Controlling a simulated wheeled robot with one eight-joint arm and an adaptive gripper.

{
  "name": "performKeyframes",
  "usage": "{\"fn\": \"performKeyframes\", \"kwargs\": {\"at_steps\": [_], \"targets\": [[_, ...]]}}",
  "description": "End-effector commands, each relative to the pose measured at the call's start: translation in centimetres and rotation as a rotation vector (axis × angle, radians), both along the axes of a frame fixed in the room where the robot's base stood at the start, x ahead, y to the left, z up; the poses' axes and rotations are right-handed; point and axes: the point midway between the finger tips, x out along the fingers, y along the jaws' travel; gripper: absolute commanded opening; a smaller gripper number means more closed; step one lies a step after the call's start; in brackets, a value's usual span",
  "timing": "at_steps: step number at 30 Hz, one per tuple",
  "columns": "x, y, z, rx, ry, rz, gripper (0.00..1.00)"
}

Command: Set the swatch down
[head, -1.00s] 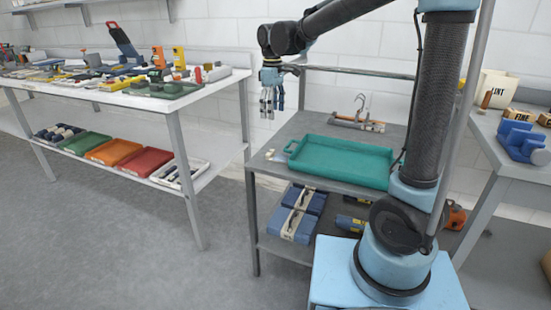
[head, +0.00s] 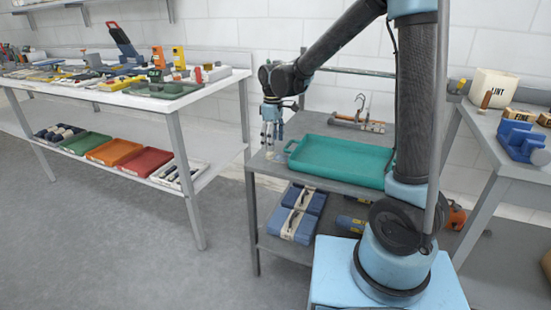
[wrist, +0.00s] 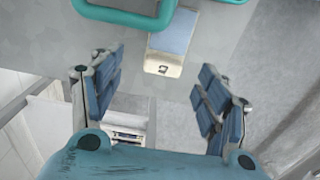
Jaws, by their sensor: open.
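A small flat swatch, blue with a pale end, lies on the grey cart top beside the teal tray's handle, close to the cart's edge. It shows in the wrist view (wrist: 172,40) and, very small, in the head view (head: 270,156). My gripper (head: 272,138) points down above the cart's left end, left of the teal tray (head: 342,162). In the wrist view my gripper (wrist: 163,65) has its fingers wide apart, with the swatch showing in the gap between their tips. Nothing is held.
The tray takes up most of the cart top (head: 300,127). A wooden rack with hooks (head: 362,118) stands behind it. Dark blue bundles (head: 298,212) sit on the lower shelf.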

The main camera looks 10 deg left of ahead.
Motion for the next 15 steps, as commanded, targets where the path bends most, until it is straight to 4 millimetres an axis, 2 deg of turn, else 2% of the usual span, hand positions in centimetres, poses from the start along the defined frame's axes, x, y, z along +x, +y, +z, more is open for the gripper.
{"fn": "performKeyframes", "kwargs": {"at_steps": [9,15], "targets": [[-0.5,0.3,-3.9,0.0,0.0,0.0,0.69],[-0.5,0.2,-4.6,0.0,0.0,0.0,0.69]]}}
